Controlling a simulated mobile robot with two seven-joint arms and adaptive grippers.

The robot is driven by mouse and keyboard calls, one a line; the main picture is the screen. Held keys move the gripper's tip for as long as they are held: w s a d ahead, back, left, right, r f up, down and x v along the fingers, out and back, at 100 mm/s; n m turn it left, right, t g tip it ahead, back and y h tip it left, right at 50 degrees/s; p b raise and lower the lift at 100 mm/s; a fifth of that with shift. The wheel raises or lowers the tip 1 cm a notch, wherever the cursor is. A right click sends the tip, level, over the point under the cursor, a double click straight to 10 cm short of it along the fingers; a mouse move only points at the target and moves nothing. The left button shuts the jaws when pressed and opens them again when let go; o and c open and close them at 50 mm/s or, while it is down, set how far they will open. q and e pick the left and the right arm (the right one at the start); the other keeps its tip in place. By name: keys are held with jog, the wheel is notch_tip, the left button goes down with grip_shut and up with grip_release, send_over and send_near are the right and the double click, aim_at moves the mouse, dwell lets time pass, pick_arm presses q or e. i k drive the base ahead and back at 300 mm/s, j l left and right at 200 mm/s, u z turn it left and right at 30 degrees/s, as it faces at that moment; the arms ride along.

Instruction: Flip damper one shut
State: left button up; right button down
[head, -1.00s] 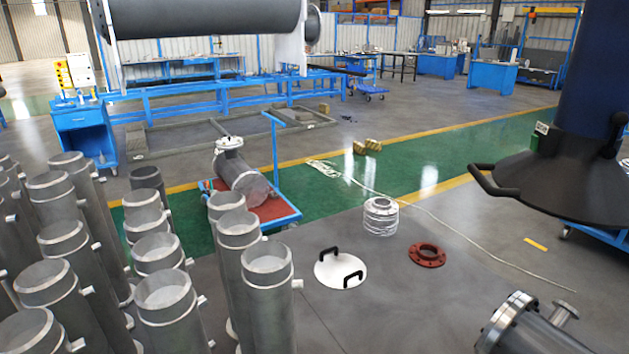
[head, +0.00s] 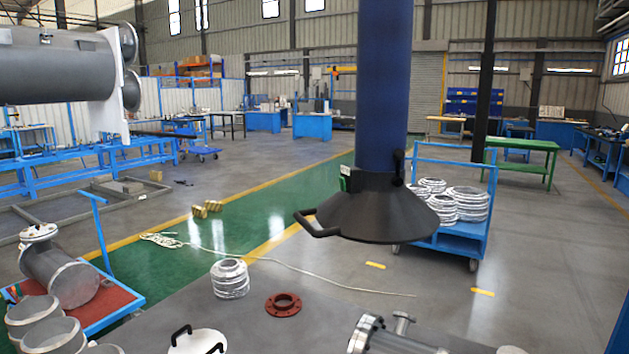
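A black conical extraction hood (head: 378,215) hangs at the lower end of a thick blue duct (head: 383,85) in the middle of the head view. A black loop handle (head: 318,228) sticks out from the hood's left rim. A small dark lever-like part (head: 398,166) stands at the right side of the duct just above the cone. A small green and white tag (head: 345,179) is on the duct's left side. No part is clearly readable as damper one, and I cannot tell a damper's position. Neither of my grippers is in view.
A blue cart (head: 455,228) with wrapped ring stacks stands behind the hood. A flanged pipe (head: 385,338) is at the bottom. Floor at right is clear.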

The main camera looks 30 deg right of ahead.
aim_at(398, 155)
jog(key=z, duration=1.35)
